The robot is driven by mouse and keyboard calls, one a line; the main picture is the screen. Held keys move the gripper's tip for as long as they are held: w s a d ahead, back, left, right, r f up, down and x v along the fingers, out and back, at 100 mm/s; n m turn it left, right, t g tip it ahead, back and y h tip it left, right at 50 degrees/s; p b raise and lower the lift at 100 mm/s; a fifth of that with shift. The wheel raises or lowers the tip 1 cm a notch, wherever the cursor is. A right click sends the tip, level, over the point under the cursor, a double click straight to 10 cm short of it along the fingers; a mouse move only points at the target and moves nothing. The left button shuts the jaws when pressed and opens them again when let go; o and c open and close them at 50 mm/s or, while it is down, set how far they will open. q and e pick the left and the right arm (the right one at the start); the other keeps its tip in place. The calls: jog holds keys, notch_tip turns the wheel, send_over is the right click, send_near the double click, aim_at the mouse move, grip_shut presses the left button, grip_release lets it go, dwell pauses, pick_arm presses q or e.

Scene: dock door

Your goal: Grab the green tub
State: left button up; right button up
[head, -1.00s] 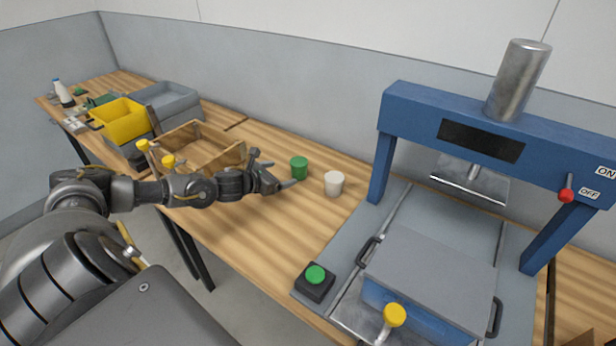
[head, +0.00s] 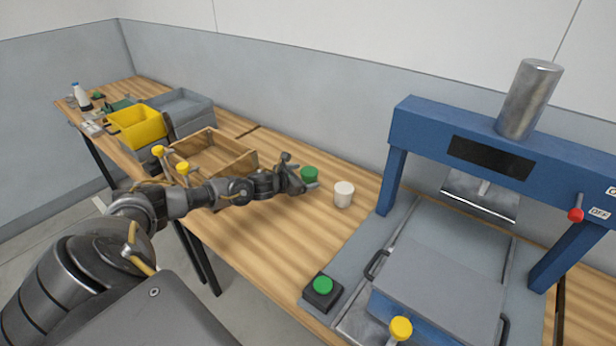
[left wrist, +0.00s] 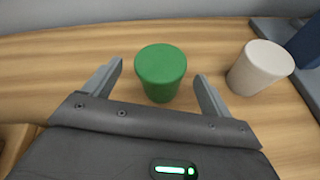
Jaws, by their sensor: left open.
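The green tub (head: 309,173) stands upright on the wooden table, partly hidden by my gripper in the head view. In the left wrist view the green tub (left wrist: 161,71) sits between and slightly beyond the fingertips, with a gap to each finger. My left gripper (head: 302,180) is open and empty, close to the tub; its two fingers also show in the left wrist view (left wrist: 158,80). My right gripper is not in view.
A white tub (head: 343,194) stands just right of the green one. A blue press (head: 470,150) and a black box with a green button (head: 322,290) are further right. A wooden crate (head: 222,150) and a yellow bin (head: 137,124) are left.

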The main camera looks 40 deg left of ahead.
pick_arm(q)
jog(key=shift+x, duration=1.55)
jog(key=c, duration=1.1)
